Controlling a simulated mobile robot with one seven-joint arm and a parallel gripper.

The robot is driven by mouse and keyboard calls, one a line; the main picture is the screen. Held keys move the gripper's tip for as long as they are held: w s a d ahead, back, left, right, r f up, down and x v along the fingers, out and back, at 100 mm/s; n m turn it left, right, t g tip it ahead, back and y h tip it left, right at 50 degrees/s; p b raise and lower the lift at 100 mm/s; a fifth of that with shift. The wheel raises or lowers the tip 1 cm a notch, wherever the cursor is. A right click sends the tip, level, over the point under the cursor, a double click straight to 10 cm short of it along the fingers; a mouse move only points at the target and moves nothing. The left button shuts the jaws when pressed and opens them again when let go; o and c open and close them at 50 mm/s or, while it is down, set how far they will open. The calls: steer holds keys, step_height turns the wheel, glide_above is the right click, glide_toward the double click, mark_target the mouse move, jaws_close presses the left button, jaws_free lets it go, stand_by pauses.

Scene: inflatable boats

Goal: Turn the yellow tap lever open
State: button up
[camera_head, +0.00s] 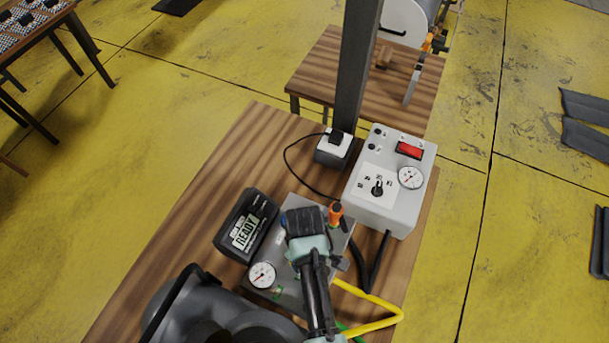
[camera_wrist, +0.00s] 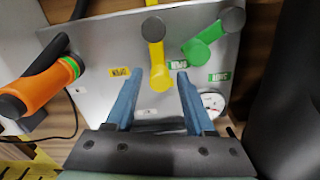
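The yellow tap lever (camera_wrist: 156,55) is in the wrist view, its round dark pivot at the top and its free end toward me. My gripper (camera_wrist: 160,75) is open, with one blue finger on each side of the lever's free end. Gaps show on both sides in the picture; I cannot judge the depth. A yellow label (camera_wrist: 119,72) marked OPEN lies left of the lever. In the head view my gripper (camera_head: 306,222) is over the grey panel (camera_head: 292,296) and hides the lever.
A green lever (camera_wrist: 208,43) sits close right of the yellow one, with green labels. An orange-handled part (camera_wrist: 42,92) stands at the left. A gauge (camera_head: 262,275), a READY display (camera_head: 245,226) and a white control box (camera_head: 397,205) are nearby.

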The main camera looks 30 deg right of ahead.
jaws_close()
steer(key=m, duration=0.1)
steer(key=w+d+m, duration=0.1)
steer(key=m, duration=0.1)
steer(key=shift+d+r+p, duration=0.1)
steer(key=shift+d+p, duration=0.05)
steer(key=shift+p, duration=0.2)
steer(key=m, duration=0.1)
steer(key=d+m, duration=0.1)
steer(key=m, duration=0.1)
steer(key=shift+w+d, duration=0.1)
steer(key=m, duration=0.1)
steer(key=d+m+p, duration=0.1)
steer(key=m, duration=0.1)
steer(key=shift+d, duration=0.3)
steer(key=shift+d+m, duration=0.3)
steer(key=shift+m, duration=0.45)
steer(key=shift+d+m, duration=0.3)
steer(key=shift+m, duration=0.45)
steer(key=shift+s, duration=0.2)
steer(key=shift+o, duration=1.1)
jaws_free()
